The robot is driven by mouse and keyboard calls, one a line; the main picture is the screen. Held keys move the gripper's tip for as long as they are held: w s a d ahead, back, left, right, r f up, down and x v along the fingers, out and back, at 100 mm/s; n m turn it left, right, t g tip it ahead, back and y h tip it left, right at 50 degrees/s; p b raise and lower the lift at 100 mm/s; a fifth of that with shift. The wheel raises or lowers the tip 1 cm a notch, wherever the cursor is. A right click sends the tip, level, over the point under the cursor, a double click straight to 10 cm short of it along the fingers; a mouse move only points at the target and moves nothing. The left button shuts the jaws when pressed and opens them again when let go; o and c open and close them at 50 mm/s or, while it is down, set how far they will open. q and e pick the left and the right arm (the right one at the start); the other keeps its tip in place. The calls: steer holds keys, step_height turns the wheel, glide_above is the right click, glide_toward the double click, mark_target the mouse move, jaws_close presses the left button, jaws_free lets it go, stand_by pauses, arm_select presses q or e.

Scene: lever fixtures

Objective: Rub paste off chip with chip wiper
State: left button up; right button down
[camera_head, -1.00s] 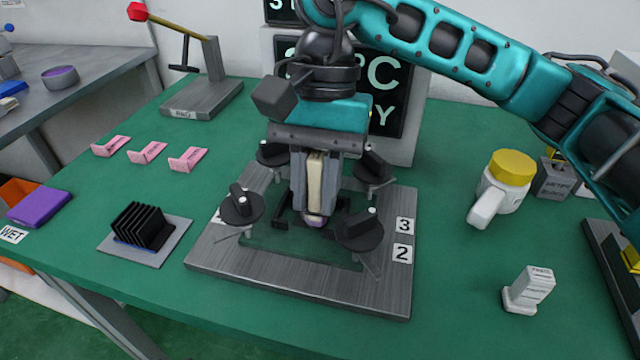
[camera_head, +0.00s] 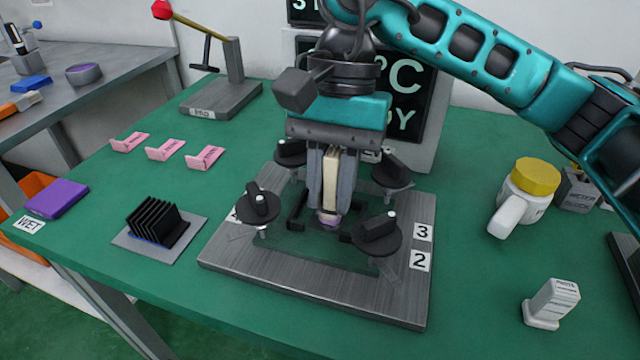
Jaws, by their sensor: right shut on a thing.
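My right gripper (camera_head: 333,185) points down over the middle of the metal fixture plate (camera_head: 300,285). It is shut on the chip wiper (camera_head: 331,178), a pale stick with a purple-pinkish tip (camera_head: 329,217). The tip is low at the center of the fixture, between the black clamp knobs (camera_head: 377,232). The chip is hidden or too small to tell beneath the tip, and I cannot tell whether the tip touches it. My left gripper is not in view.
A black finned heatsink (camera_head: 158,222) sits on a grey pad at left. A yellow-lidded jar (camera_head: 526,190) and a small white block (camera_head: 551,303) stand at right. A lever stand (camera_head: 222,95) is behind.

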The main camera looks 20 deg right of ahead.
steer(key=shift+s+d, duration=0.2)
steer(key=shift+d, duration=0.35)
steer(key=shift+w+a, duration=0.45)
steer(key=shift+a, duration=0.15)
steer(key=shift+w+a, duration=0.4)
steer(key=shift+a, duration=0.2)
steer(key=shift+s+d+f+b, duration=0.1)
steer(key=shift+s+d+b, duration=0.85)
steer(key=shift+s, duration=0.35)
steer(key=shift+w+a+f+b, duration=0.15)
steer(key=shift+w+a, duration=0.3)
steer(key=shift+a, duration=0.15)
steer(key=shift+w+a+f+b, duration=0.15)
steer(key=shift+w+a, duration=0.25)
steer(key=shift+a, duration=0.2)
steer(key=shift+d, duration=0.1)
steer(key=shift+s+d+r, duration=0.1)
steer(key=shift+s+d, duration=0.05)
steer(key=shift+d, duration=0.5)
